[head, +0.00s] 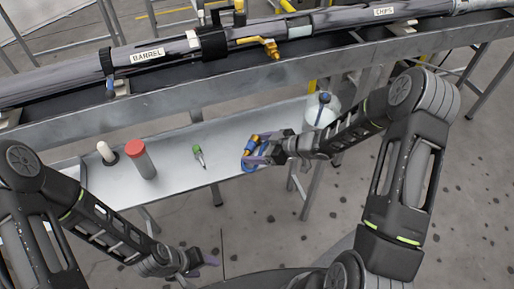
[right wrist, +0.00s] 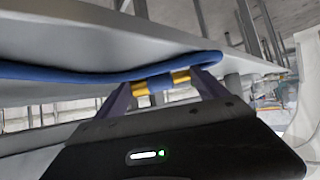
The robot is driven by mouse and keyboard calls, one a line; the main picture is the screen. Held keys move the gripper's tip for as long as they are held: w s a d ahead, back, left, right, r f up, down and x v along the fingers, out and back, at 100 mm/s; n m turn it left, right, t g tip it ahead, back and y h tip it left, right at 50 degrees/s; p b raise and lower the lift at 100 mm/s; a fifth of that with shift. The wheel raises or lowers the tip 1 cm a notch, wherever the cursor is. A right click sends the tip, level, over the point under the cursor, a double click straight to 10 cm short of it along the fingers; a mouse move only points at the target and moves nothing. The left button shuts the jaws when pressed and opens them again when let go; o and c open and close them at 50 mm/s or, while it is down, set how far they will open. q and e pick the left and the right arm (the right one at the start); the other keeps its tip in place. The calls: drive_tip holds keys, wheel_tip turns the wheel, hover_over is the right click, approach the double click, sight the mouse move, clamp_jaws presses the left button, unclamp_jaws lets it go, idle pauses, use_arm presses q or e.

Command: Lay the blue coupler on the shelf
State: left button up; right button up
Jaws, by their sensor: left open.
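The blue coupler (head: 249,161) shows at the right end of the pale metal shelf (head: 225,160) as a looped blue band with yellow parts. In the right wrist view the blue band (right wrist: 70,75) runs along the shelf's edge and bends round at the right. My right gripper (head: 255,152) is at it; in the right wrist view its purple fingers (right wrist: 163,88) stand on both sides of a yellow-blue-yellow piece and appear closed on it. The fingers partly hide the coupler in the head view. My left gripper (head: 205,262) is open and empty, low in front of the shelf.
On the shelf stand a red-capped grey cylinder (head: 143,163), a white-topped piece (head: 106,152) and a small green-topped tool (head: 199,156). A long dark pipe assembly (head: 150,52) runs behind.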

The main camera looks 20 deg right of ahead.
drive_tip(key=shift+o, duration=1.1)
drive_tip(key=shift+s+f, duration=0.45)
drive_tip(key=shift+f, duration=0.3)
drive_tip(key=shift+r, duration=0.3)
drive_tip(key=w+r+p+v, duration=0.1)
drive_tip(key=v, duration=1.1)
drive_tip(key=shift+r+p, duration=0.2)
drive_tip(key=shift+p, duration=0.2)
